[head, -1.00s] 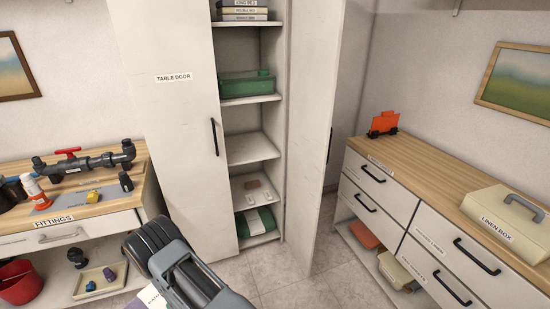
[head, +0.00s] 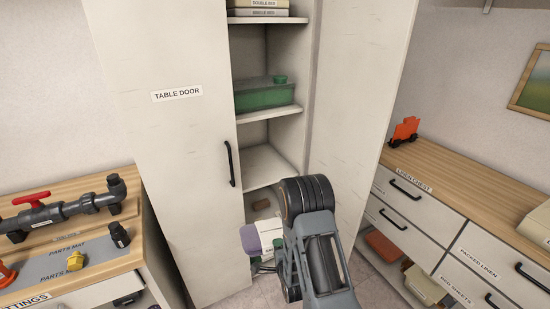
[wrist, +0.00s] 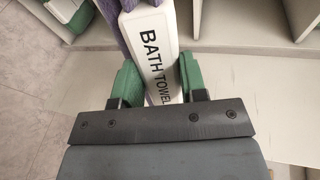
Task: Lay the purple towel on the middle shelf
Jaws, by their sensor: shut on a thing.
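The purple towel (head: 250,240) is rolled or folded, with a white band lettered BATH TOWEL; it also shows in the wrist view (wrist: 183,22). My gripper (wrist: 159,78) is shut on it, with a green pad on each side of the band. In the head view the towel is in front of the open cabinet's lower part, left of my wrist. The middle shelf (head: 268,166) of the cabinet is bare where it shows, and lies above and behind the towel. My wrist hides part of the towel and most of the lower shelves.
A green container (head: 263,96) stands on the shelf above, with books (head: 266,11) higher up. The cabinet's left door (head: 175,150) is shut; the right door (head: 358,110) stands open. A linen chest (head: 430,215) is at right.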

